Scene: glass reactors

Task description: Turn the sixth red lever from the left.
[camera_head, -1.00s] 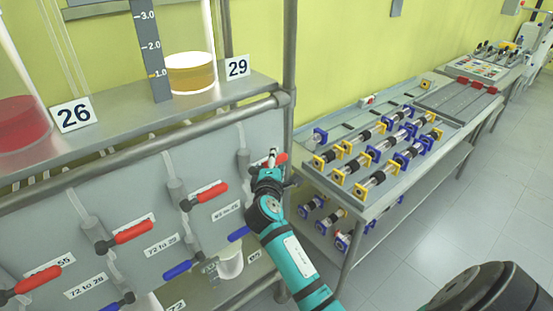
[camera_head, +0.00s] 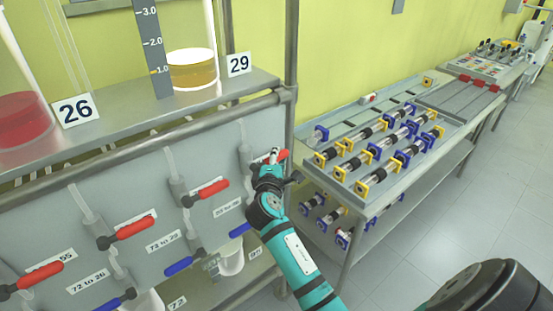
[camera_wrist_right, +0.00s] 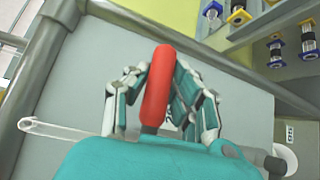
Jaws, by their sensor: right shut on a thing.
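A row of red levers runs along the grey panel in the head view, among them one at the lower left (camera_head: 40,275), one to its right (camera_head: 134,228) and one further right (camera_head: 207,193). The rightmost red lever (camera_head: 282,155) is mostly hidden by my right gripper (camera_head: 270,165). In the right wrist view this red lever (camera_wrist_right: 158,88) stands between the two fingers of my right gripper (camera_wrist_right: 160,100), which are shut on it. Whether it is the sixth cannot be told, as the left part of the row is out of view. My left gripper is not in view.
Blue levers (camera_head: 185,263) sit lower on the panel. A metal post (camera_head: 291,110) stands close to the right gripper. A steel table (camera_head: 345,185) with several blue and yellow flanged tubes is to the right. The tiled floor (camera_head: 450,215) beyond is clear.

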